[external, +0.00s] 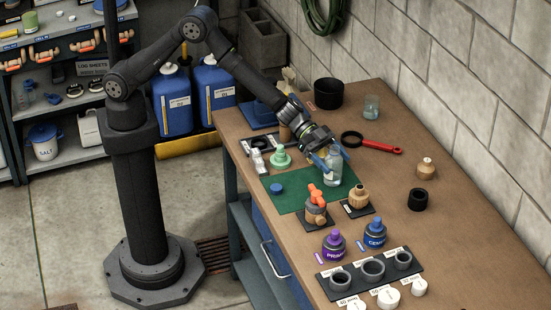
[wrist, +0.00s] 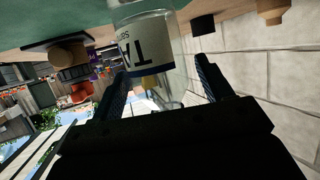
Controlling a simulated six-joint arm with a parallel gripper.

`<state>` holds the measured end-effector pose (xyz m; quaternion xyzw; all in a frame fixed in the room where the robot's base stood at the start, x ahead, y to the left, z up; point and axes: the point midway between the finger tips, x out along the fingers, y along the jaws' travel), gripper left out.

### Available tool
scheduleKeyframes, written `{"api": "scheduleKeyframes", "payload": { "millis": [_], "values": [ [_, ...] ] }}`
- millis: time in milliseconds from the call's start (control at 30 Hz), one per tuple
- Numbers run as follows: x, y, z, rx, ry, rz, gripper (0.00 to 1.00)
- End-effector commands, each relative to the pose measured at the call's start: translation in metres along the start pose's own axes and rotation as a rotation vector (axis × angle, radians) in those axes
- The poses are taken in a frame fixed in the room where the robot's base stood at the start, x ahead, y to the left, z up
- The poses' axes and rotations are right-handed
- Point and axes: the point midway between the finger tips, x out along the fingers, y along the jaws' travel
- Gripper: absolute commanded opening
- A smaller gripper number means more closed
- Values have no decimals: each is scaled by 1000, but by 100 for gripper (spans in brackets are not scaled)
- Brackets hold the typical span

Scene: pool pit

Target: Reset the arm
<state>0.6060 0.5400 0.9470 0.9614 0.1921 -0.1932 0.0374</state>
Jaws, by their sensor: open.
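My gripper (external: 332,160) is at the end of my arm, low over the far end of the workbench (external: 440,220). Its two fingers are apart in the wrist view (wrist: 165,85). A clear bottle (external: 332,174) with a white label stands upright on the green mat (external: 288,199), right at the fingertips. In the wrist view the bottle (wrist: 148,50) shows upside down, just beyond and between the fingers. I cannot tell whether a finger touches it.
Around the mat are a blue cap (external: 276,189), a green-based piece (external: 281,158), an orange-handled valve (external: 316,197) and a brass fitting (external: 358,197). A red-handled strap wrench (external: 380,147) lies behind. The bench's right side is mostly clear.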

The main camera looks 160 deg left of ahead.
Motion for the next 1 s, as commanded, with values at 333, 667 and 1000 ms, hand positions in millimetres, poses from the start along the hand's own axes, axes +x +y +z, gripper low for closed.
{"api": "scheduleKeyframes", "payload": {
  "millis": [333, 667, 1000],
  "values": [
    [-7, 0, -16, -1, -3, 1, 72],
    [-6, 0, -13, -2, -4, 1, 72],
    [-11, -1, 19, -2, -2, -2, 72]
  ]
}}
